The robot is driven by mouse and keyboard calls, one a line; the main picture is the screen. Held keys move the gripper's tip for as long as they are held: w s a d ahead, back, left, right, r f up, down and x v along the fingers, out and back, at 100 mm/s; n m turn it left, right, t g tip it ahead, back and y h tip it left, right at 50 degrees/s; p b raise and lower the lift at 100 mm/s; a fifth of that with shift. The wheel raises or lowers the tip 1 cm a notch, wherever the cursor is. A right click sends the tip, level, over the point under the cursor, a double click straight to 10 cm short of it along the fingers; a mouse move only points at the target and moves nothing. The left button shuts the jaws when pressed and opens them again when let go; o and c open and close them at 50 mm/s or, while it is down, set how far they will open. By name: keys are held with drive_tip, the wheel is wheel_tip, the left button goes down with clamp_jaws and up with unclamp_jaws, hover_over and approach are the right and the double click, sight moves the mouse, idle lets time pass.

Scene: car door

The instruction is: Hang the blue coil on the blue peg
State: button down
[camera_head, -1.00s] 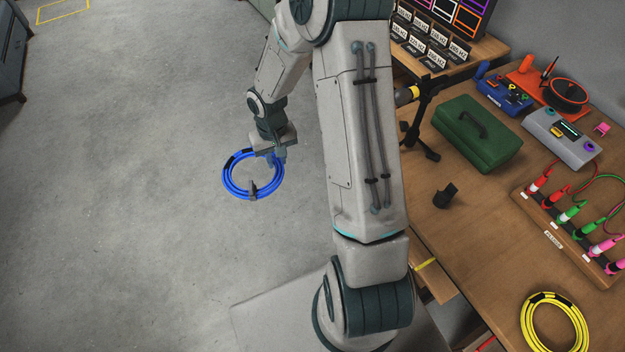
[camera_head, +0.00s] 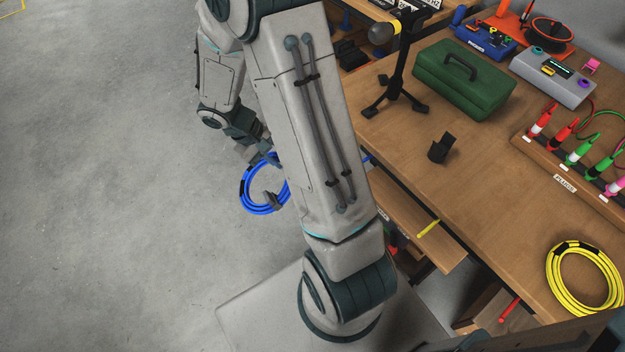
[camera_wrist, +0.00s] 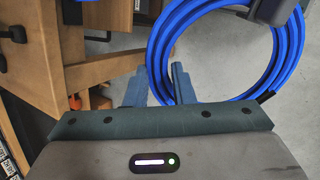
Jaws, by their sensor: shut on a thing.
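The blue coil (camera_head: 246,190) hangs from my gripper (camera_head: 262,152) in the head view, above the grey floor and left of the workbench. My arm hides its right side. In the wrist view the coil (camera_wrist: 219,94) runs between the two fingers of my gripper (camera_wrist: 160,75), which is shut on its near side. Dark ties wrap the coil in places. A short blue peg (camera_head: 367,158) shows at the bench's front side, just right of my arm in the head view and partly hidden by it. The coil is apart from the peg.
A yellow peg (camera_head: 428,229) and a red peg (camera_head: 508,307) stick out along the bench front. The workbench (camera_head: 400,160) bears a black stand (camera_head: 398,75), a green toolbox (camera_head: 464,80) and a yellow coil (camera_head: 556,282). The floor (camera_head: 110,200) at left is free.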

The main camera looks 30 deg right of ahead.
drive_tip(key=s+d+f+n+h+b, duration=0.1)
drive_tip(key=h+b, duration=0.3)
drive_tip(key=b, duration=0.4)
drive_tip(key=s+d+f+h+b, duration=0.1)
drive_tip(key=d+f+h+b, duration=0.2)
drive_tip(key=b, duration=0.5)
drive_tip(key=s+d+f+n+g+h+b, duration=0.1)
drive_tip(key=s+d+f+h+b, duration=0.1)
drive_tip(key=h+b, duration=0.3)
drive_tip(key=d+f+b, duration=0.1)
drive_tip(key=b, duration=0.3)
drive_tip(key=shift+d+n, duration=0.15)
drive_tip(key=shift+n, duration=0.15)
drive_tip(key=shift+r, duration=0.15)
drive_tip(key=shift+d, duration=0.2)
drive_tip(key=d+f+b, duration=0.2)
drive_tip(key=d, duration=0.9)
drive_tip(key=shift+w+b, duration=0.3)
drive_tip(key=shift+w, duration=0.1)
drive_tip(key=shift+f, duration=0.1)
